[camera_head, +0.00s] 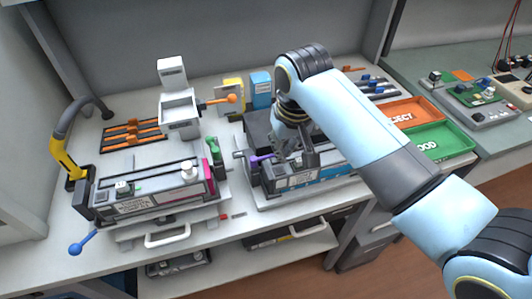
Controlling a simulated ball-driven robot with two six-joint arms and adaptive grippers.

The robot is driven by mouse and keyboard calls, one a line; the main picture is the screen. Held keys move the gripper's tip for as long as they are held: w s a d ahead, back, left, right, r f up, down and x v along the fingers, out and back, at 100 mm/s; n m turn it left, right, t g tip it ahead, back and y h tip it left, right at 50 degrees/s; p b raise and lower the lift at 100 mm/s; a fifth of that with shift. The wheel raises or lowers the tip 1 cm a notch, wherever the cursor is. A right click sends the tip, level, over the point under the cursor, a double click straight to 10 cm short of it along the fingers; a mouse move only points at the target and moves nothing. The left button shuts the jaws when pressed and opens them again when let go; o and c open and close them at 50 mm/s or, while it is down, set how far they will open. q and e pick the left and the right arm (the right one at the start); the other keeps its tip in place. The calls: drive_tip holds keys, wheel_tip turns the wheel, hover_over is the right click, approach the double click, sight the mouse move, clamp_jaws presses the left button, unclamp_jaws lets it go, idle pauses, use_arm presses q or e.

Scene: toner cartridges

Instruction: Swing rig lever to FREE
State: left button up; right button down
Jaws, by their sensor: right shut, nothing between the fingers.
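My right arm comes in from the right and reaches down over the right-hand rig (330,178). My right gripper (286,153) is shut and empty, close beside the purple lever (262,158) at this rig's left end. I cannot tell whether they touch. A lever with a blue ball (76,248) sticks out at the front left of the left-hand rig (145,200). A lever with an orange ball (231,98) sticks out from the grey stand (180,113) at the back. No FREE marking is readable, so I cannot tell which lever it belongs to. My left gripper is not in view.
A yellow and black curved arm (72,158) stands at the left. Orange racks (132,133) lie behind the left rig. An orange tray (410,109) and a green tray (443,141) are at the right, partly behind my arm.

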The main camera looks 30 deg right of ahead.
drive_tip(key=shift+f, duration=0.15)
idle(0.3)
drive_tip(key=shift+f, duration=0.65)
drive_tip(key=shift+w+d, duration=0.25)
drive_tip(key=shift+w, duration=0.2)
drive_tip(key=shift+w+d+p, duration=0.1)
drive_tip(key=shift+w+p, duration=0.05)
drive_tip(key=shift+p, duration=0.2)
drive_tip(key=shift+w+d, duration=0.15)
drive_tip(key=shift+w, duration=0.15)
drive_tip(key=shift+w+d, duration=0.1)
drive_tip(key=shift+w, duration=0.65)
